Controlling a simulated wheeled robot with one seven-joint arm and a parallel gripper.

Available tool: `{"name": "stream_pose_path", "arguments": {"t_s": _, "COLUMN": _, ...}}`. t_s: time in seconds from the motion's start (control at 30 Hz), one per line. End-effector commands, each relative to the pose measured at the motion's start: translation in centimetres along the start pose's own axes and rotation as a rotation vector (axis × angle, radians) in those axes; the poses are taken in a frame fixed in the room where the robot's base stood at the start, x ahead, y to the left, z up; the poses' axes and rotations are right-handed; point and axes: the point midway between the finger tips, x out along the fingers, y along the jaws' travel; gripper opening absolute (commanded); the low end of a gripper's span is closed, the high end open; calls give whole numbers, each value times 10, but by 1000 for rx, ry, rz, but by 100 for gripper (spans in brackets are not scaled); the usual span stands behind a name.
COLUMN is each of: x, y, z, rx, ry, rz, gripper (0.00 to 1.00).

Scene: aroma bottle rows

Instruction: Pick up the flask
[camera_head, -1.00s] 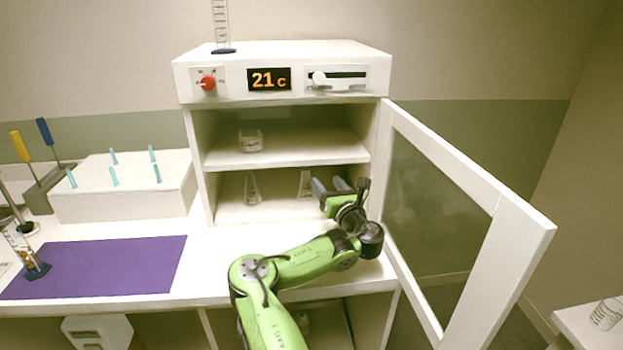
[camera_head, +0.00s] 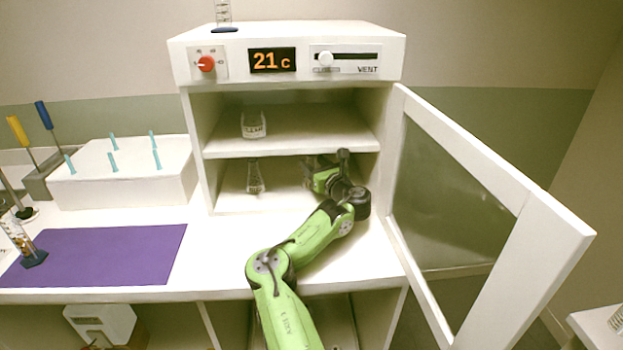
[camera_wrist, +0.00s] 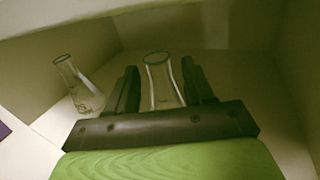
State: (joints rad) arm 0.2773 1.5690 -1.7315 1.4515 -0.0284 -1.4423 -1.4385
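A clear glass flask (camera_wrist: 160,80) stands upright on the lower shelf of the cabinet, seen in the wrist view between the two dark fingers of my gripper (camera_wrist: 163,92). The fingers are apart, with one on each side of its neck, and a gap shows on both sides. In the head view my gripper (camera_head: 318,168) reaches into the lower compartment at the right and largely hides this flask. A second clear flask (camera_head: 254,176) stands on the same shelf to the left; it also shows in the wrist view (camera_wrist: 79,85).
A glass beaker (camera_head: 253,125) stands on the upper shelf (camera_head: 300,147). The cabinet door (camera_head: 540,235) is open to the right of my arm. A purple mat (camera_head: 100,255) and a white rack (camera_head: 125,180) with teal pegs are at the left.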

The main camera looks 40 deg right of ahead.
Motion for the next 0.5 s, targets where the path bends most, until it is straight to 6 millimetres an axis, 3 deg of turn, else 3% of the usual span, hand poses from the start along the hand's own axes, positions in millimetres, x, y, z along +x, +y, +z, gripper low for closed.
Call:
{"name": "stream_pose_path", "arguments": {"t_s": 0.03, "x": 0, "y": 0, "z": 0, "rx": 0, "ry": 0, "rz": 0, "gripper": 44}}
{"name": "stream_pose_path", "arguments": {"t_s": 0.3, "x": 0, "y": 0, "z": 0, "rx": 0, "ry": -1, "rz": 0, "gripper": 2}}
{"name": "stream_pose_path", "arguments": {"t_s": 0.5, "x": 0, "y": 0, "z": 0, "rx": 0, "ry": -1, "rz": 0, "gripper": 0}}
